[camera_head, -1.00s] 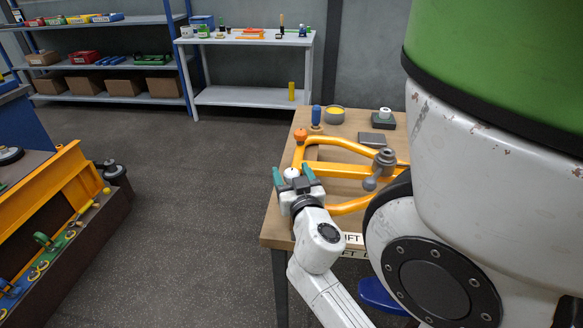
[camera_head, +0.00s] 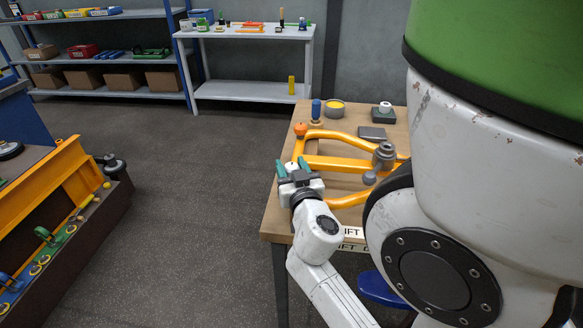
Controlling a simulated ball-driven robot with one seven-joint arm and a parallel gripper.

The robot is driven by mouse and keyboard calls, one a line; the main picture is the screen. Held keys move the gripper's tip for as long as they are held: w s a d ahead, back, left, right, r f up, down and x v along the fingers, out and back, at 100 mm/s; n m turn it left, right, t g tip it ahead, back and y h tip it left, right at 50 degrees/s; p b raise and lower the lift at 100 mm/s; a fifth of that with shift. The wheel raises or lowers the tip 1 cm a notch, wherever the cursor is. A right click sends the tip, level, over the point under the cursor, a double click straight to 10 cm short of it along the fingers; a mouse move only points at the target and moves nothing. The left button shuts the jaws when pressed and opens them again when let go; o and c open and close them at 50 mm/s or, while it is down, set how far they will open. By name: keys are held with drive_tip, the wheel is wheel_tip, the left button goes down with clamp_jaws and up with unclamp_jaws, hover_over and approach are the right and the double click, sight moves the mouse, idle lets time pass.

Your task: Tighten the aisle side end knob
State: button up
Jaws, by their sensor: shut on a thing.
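A yellow-orange fork frame (camera_head: 340,164) lies on the wooden table, its ends at the table's left, aisle-side edge. An orange knob (camera_head: 300,129) sits on its far end. A white knob (camera_head: 291,166) shows at the nearer end, between the teal fingers of my gripper (camera_head: 292,168). My gripper is shut on this white knob, one finger on each side. The fingers and gripper body hide the knob's lower part and the frame end beneath it. I cannot tell how tight the knob is.
The wooden table (camera_head: 275,222) also bears a blue-handled tool (camera_head: 316,110), a bowl with yellow contents (camera_head: 335,109) and a dark block (camera_head: 372,133). A grey post (camera_head: 384,156) stands at the frame's right. The aisle floor left of the table is clear. An orange rack (camera_head: 50,185) stands farther left.

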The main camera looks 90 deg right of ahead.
drive_tip(key=shift+f+b, duration=0.1)
drive_tip(key=shift+b, duration=0.3)
